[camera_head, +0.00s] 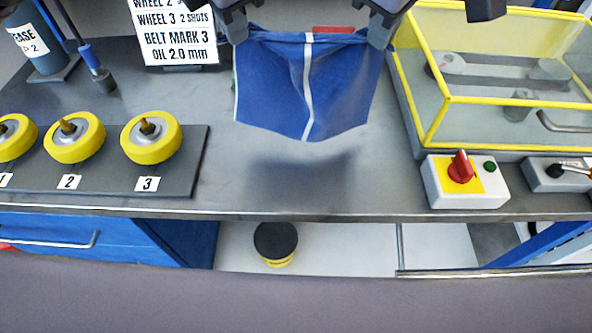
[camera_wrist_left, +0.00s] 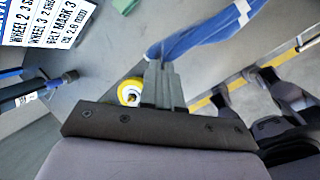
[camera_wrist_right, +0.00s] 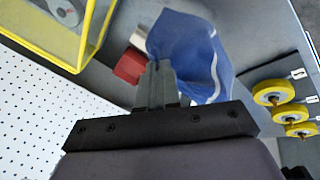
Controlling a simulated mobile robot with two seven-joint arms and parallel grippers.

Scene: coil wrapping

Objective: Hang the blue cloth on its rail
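The blue cloth (camera_head: 285,85) with white stripes hangs spread between my two grippers above the bench, in the middle of the head view. My left gripper (camera_head: 238,38) is shut on its upper left corner. My right gripper (camera_head: 378,38) is shut on its upper right corner. The cloth also shows beyond the fingers in the left wrist view (camera_wrist_left: 205,32) and in the right wrist view (camera_wrist_right: 190,45). I cannot make out the rail in any view.
Yellow wheels (camera_head: 150,138) sit on a numbered dark plate at left. A sign (camera_head: 178,35) stands behind it. A yellow-framed clear guard (camera_head: 500,100) and a red-switch box (camera_head: 465,182) are at right. A red object (camera_head: 333,29) lies behind the cloth.

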